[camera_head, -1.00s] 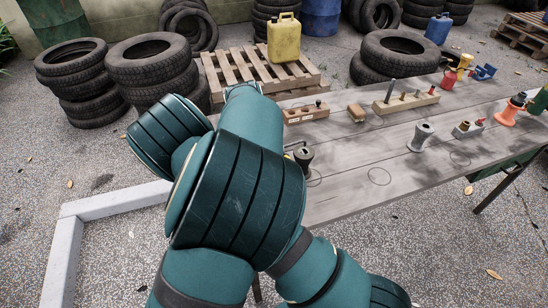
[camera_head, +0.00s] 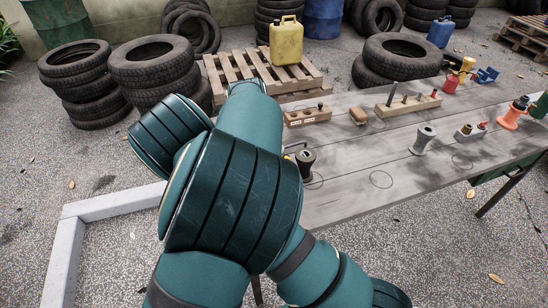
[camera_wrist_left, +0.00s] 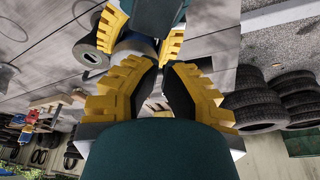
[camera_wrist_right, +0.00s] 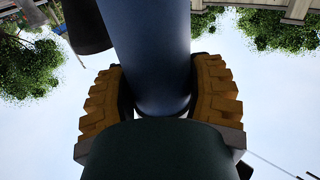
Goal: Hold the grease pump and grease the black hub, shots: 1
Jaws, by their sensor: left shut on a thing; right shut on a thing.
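The black hub (camera_head: 305,163) stands on the table in the head view, just right of my arm, which hides part of the area beside it. A dark spool with a pale ringed end (camera_wrist_left: 90,55) in the left wrist view looks like this hub. My right gripper (camera_wrist_right: 158,100) is shut around a thick blue cylinder (camera_wrist_right: 150,45), which looks like the grease pump's body. The cylinder also shows in the left wrist view (camera_wrist_left: 136,44). My left gripper (camera_wrist_left: 158,76) is closed close beside it; what its fingers hold is hidden.
A grey hub (camera_head: 423,140) and an orange hub (camera_head: 512,115) stand farther right on the table (camera_head: 350,200). Wooden blocks (camera_head: 408,103) with pegs lie along its back. Tyres (camera_head: 150,62), a pallet (camera_head: 225,75) and a yellow can (camera_head: 286,42) are behind.

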